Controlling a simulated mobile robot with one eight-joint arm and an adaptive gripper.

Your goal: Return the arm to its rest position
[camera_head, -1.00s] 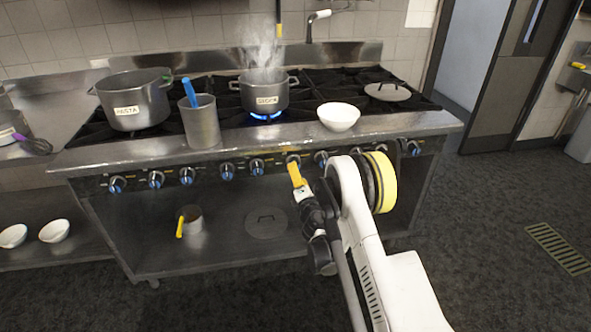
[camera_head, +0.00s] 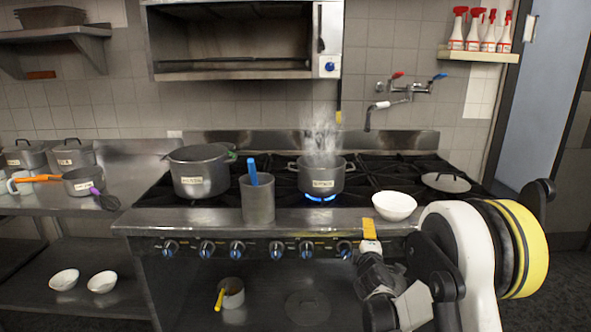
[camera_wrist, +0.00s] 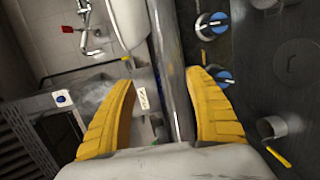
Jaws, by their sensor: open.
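My gripper (camera_head: 369,229) is in front of the stove's front edge, near the knobs, in the head view. In the wrist view its two yellow fingers (camera_wrist: 160,115) stand wide apart with nothing held between them. My white arm with a yellow band fills the lower right of the head view, folded close to the camera. The stove's metal front edge (camera_wrist: 171,75) shows beyond and between the fingers, apart from them as far as I can tell.
Blue knobs (camera_head: 306,249) line the front. Dark floor lies at right.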

